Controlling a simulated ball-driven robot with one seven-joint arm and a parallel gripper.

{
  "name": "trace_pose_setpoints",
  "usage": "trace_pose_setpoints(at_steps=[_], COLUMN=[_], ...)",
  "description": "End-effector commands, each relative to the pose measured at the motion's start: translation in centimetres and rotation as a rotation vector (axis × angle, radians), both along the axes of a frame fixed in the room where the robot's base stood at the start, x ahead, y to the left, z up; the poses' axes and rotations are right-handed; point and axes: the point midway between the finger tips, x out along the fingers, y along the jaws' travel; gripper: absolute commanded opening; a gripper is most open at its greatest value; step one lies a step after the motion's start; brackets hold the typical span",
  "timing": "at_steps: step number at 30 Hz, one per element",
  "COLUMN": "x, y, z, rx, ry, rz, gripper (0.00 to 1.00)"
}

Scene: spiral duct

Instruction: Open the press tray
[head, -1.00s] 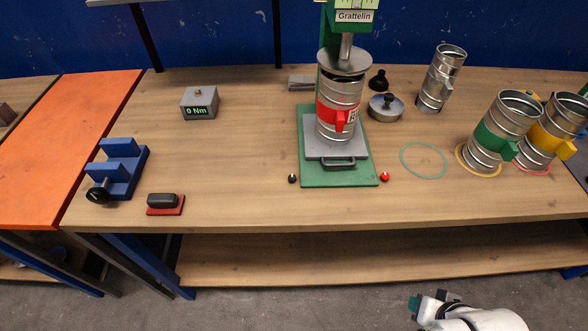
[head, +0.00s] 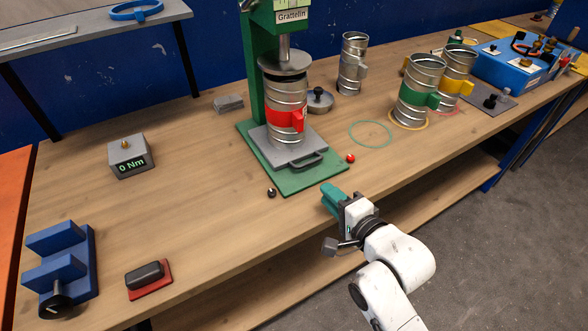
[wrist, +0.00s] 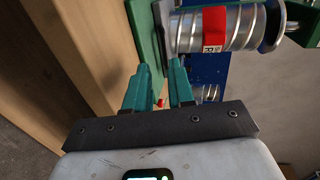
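The green press (head: 255,75) stands on the bench in the head view. Its grey tray (head: 283,148) lies on the green base, with a dark handle (head: 305,161) at the front edge. A metal duct with a red clamp (head: 286,108) stands upright on the tray under the round press plate. My gripper (head: 331,196) is at the bench's front edge, in front of and right of the handle, apart from it. In the wrist view its two teal fingers (wrist: 160,86) are spread with a gap and nothing between them. The duct's red band also shows there (wrist: 213,28).
A red knob (head: 350,158) and a black knob (head: 271,192) sit by the base's front corners. Ducts with green (head: 417,98) and yellow (head: 452,80) clamps stand right. A torque box (head: 130,157) and blue vise (head: 62,268) are left.

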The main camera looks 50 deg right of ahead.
Motion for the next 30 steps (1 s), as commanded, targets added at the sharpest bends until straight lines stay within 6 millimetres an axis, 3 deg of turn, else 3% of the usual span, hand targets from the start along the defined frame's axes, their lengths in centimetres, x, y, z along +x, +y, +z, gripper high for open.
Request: trace_pose_setpoints(at_steps=[7, 21, 30], x=[1.5, 8.8, 10.2], y=[-0.6, -2.7, -3.1], z=[0.1, -1.6, -2.0], rx=[0.019, 0.017, 0.017], ry=[-0.029, -0.025, -0.025], rz=[-0.01, -0.009, -0.01], gripper=[0.23, 0.23, 0.23])
